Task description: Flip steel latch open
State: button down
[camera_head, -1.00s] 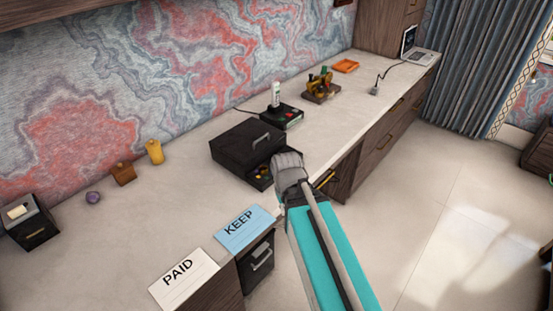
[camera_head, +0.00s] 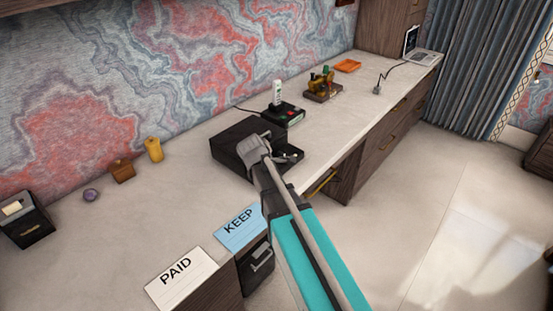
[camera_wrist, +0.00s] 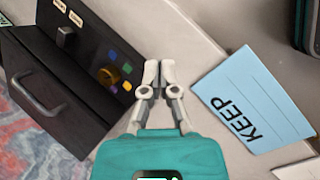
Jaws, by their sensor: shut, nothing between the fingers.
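The black box (camera_head: 232,138) stands on the desk in the head view, with my gripper (camera_head: 254,148) and arm in front of part of it. In the wrist view the box shows at the left, with a dark bar handle (camera_wrist: 36,94). A small grey piece, which looks like the steel latch (camera_wrist: 66,36), sits on its panel below two small labels. A brass knob (camera_wrist: 111,74) among several coloured squares is on the same panel. My gripper shows in the wrist view (camera_wrist: 158,72), shut and empty, to the right of the knob and apart from the latch. The latch cannot be made out in the head view.
A blue KEEP card (camera_head: 240,227) and a white PAID card (camera_head: 182,278) lie near the desk's front edge. A black device with a white upright piece (camera_head: 282,110) stands behind the box. A yellow figure (camera_head: 154,149) and small objects stand left.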

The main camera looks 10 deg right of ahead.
aim_at(280, 157)
jog(key=w+a+n, duration=0.1)
jog(key=w+n, duration=0.2)
jog(key=w+a+n+t+h+b, duration=0.1)
jog(key=w+n, duration=0.1)
jog(key=w, duration=0.1)
jog(key=w+a+n+t+h+b, duration=0.1)
jog(key=w+n, duration=0.2)
jog(key=shift+w+a+r+n, duration=0.15)
jog(key=shift+r+n, duration=0.15)
jog(key=shift+w+a+r+n+t, duration=0.15)
jog(key=shift+w+a+n, duration=0.05)
jog(key=shift+w+n, duration=0.25)
jog(key=shift+w+a+r+n+t, duration=0.1)
jog(key=shift+w+a+n+t, duration=0.1)
jog(key=shift+w+n, duration=0.2)
jog(key=shift+f, duration=0.15)
jog(key=shift+w+d+f+b, duration=0.25)
jog(key=shift+d+f+b, duration=0.25)
jog(key=shift+b, duration=0.25)
jog(key=b+x, duration=0.6)
jog(key=x, duration=0.2)
jog(key=shift+w+d+f, duration=0.1)
jog(key=shift+d+f, duration=0.15)
jog(key=shift+w+d+r, duration=0.25)
jog(key=shift+w+d, duration=0.4)
jog(key=shift+d, duration=0.25)
jog(key=shift+w+d, duration=0.5)
jog(key=shift+d, duration=0.2)
